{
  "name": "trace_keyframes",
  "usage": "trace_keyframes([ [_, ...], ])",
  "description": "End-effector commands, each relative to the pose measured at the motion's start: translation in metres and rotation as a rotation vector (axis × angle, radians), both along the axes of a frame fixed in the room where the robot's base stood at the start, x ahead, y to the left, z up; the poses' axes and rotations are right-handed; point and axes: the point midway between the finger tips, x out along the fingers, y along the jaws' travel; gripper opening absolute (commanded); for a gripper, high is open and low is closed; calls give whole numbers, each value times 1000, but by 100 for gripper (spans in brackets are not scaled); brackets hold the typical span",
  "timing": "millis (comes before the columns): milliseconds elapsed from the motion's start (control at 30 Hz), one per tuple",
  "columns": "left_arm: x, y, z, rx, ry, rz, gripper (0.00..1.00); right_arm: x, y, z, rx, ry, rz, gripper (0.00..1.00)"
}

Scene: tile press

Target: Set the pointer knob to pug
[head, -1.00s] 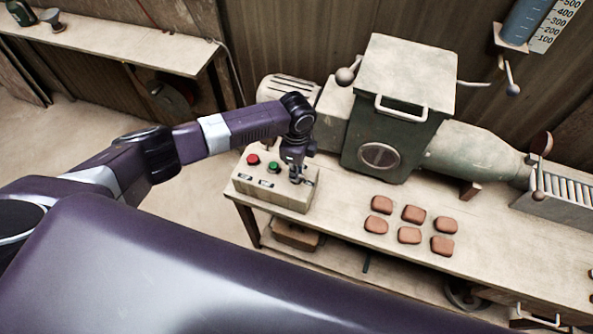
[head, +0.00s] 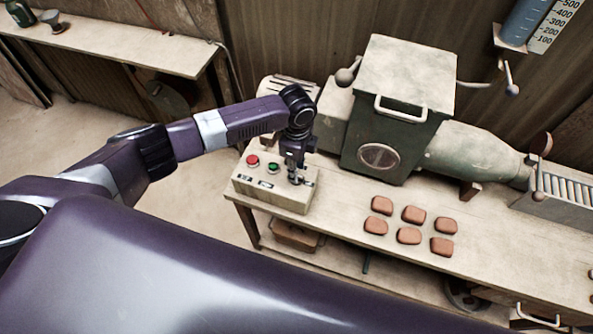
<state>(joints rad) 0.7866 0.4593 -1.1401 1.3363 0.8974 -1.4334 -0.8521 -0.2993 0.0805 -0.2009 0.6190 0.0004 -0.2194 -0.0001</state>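The control box (head: 270,196) is a pale box at the left end of the bench, with a red button (head: 252,160), a green button (head: 273,167) and small dark labels on its top and front. My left gripper (head: 295,180) points down over the right part of the box top, at or just above the surface. The pointer knob is hidden at or under the gripper's fingers, so its setting cannot be read. The fingers are too small to tell whether they are open or shut. My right gripper is not in view.
The green press machine (head: 400,100) with a handled lid stands just behind and right of the box. Several brown tiles (head: 409,236) lie on the bench (head: 340,205) to the right. A roller conveyor (head: 565,187) is at the far right.

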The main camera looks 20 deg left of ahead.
Motion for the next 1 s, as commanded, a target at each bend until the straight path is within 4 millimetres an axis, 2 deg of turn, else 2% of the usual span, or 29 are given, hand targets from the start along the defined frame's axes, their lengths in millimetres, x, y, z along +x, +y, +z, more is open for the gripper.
trace_keyframes([
  [200,2,0,50,-1,-6,-1,29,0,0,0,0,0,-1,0],
  [433,1,0,87,0,-4,0,29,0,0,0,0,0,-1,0],
  [633,1,1,98,1,-2,1,29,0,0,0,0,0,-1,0],
  [1000,1,1,99,1,-2,1,29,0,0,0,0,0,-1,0],
])
